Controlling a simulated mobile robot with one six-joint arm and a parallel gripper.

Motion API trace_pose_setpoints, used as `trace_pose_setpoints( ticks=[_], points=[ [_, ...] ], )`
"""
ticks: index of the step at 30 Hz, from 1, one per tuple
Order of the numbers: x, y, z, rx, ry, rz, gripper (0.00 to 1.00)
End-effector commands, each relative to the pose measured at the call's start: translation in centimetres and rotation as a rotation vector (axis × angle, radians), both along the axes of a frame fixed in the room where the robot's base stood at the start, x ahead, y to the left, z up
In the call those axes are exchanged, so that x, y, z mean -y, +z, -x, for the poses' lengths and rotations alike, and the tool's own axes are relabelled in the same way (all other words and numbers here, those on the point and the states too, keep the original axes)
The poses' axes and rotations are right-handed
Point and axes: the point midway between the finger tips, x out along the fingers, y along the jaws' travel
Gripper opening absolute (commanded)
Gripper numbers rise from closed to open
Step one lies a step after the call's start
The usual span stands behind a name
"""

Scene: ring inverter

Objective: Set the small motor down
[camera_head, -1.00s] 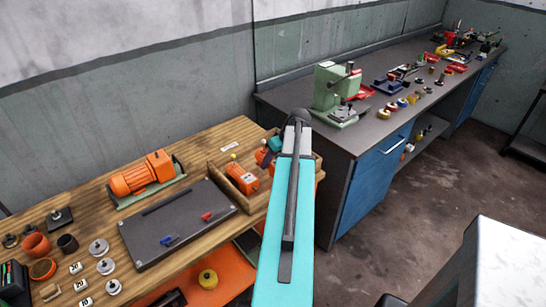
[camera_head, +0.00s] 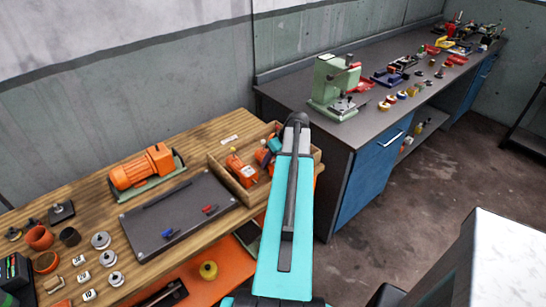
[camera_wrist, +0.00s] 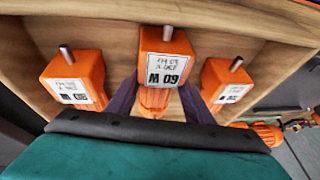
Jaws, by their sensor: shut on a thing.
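In the wrist view, my gripper (camera_wrist: 160,96) is shut on an orange small motor (camera_wrist: 165,42), with one dark finger on each side of it. I cannot tell whether the held motor touches the tray floor. In the head view the wooden tray (camera_head: 222,168) shows at the bench's right end, partly behind my arm, with an orange motor (camera_head: 241,172) inside.
A larger orange motor (camera_head: 142,170) on a green base and a dark plate (camera_head: 165,222) with small blue and red tools lie on the wooden bench (camera_head: 100,205). A grey workbench (camera_head: 300,95) with a green press (camera_head: 328,85) stands beyond the tray.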

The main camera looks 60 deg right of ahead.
Motion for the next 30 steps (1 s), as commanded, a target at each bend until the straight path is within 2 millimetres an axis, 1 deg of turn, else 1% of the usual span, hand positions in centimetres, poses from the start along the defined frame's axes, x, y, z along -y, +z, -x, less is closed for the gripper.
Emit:
trace_pose_setpoints(
  ticks=[6, 7, 9, 10, 23, 26, 30],
  points=[
    [0.0, 0.1, -0.1, 0.003, 0.0, 0.001, 0.0],
    [0.0, -0.1, 0.0, -0.001, 0.001, 0.0, 0.5],
    [0.0, -0.1, 0.0, -0.001, 0.001, 0.0, 0.62],
    [0.0, -0.1, 0.0, -0.001, 0.001, 0.0, 0.66],
    [0.0, 0.2, 0.0, 0.0, 0.001, 0.0, 0.66],
    [0.0, 0.5, 0.2, 0.0, 0.001, 0.0, 0.66],
    [0.0, 1.6, 0.7, 0.001, 0.002, 0.001, 0.66]
  ],
)
